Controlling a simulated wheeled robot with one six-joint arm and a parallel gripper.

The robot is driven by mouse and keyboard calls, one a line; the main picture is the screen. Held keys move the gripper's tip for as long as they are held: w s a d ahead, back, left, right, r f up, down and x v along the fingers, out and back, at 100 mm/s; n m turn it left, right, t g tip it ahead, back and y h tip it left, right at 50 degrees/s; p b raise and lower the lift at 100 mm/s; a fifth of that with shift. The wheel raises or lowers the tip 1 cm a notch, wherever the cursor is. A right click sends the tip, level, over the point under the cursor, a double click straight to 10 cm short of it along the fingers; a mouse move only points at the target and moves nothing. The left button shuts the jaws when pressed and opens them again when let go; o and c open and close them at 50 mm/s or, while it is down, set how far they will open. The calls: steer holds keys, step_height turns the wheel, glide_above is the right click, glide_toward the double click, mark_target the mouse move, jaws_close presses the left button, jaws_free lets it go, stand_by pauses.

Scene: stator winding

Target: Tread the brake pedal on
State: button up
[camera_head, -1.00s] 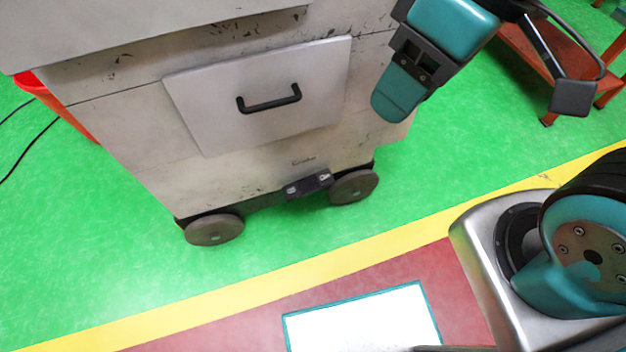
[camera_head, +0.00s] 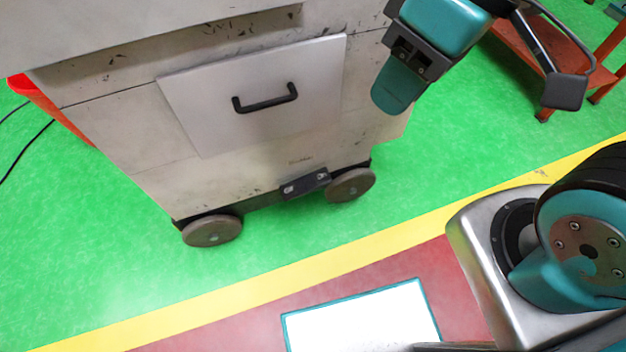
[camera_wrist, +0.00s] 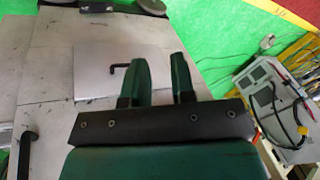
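The brake pedal (camera_head: 305,186) is a small black piece low on the front of a worn grey cart (camera_head: 135,165), between its two front wheels (camera_head: 212,230). It also shows at the top of the wrist view (camera_wrist: 98,14), partly cut off. My gripper (camera_head: 396,92) is at the upper right in the head view, beside the cart's right side and higher in the picture than the pedal. In the wrist view its two teal fingers (camera_wrist: 163,62) stand apart with an empty gap between them. It appears clear of the pedal.
The cart has a light panel with a black handle (camera_head: 265,100). A red-brown stand (camera_head: 530,65) is at the upper right, an orange-red bin (camera_head: 50,105) behind the cart's left. Green floor (camera_head: 110,260) is open around the wheels. The wrist view shows a grey device with cables (camera_wrist: 275,105).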

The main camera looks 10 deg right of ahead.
steer(key=w+f+m+b, duration=0.1)
steer(key=w+f+b, duration=0.5)
steer(key=f, duration=0.4)
steer(key=w+f+m+t+h+b, duration=0.1)
steer(key=w+f+b, duration=0.5)
steer(key=f+b, duration=0.3)
steer(key=w+f+m+h+b, duration=0.1)
steer(key=w+f+b, duration=0.5)
steer(key=f, duration=0.5)
steer(key=shift+w+d+f+m+t+b, duration=0.2)
steer(key=shift+m+t+b, duration=0.15)
steer(key=shift+b, duration=0.6)
jaws_close()
steer(key=w+f+h+b, duration=0.1)
steer(key=w+f+b, duration=0.3)
steer(key=f, duration=0.5)
steer(key=w+d+f+m+t+b, duration=0.1)
steer(key=w+f+b, duration=0.3)
steer(key=f+b, duration=0.3)
steer(key=w+d+f+m+h+b, duration=0.1)
steer(key=w+f+b, duration=0.3)
steer(key=f, duration=0.8)
steer(key=shift+d+f+t+h+b, duration=0.25)
steer(key=shift+t+h+b, duration=0.1)
steer(key=shift+b, duration=0.55)
steer(key=shift+w, duration=0.1)
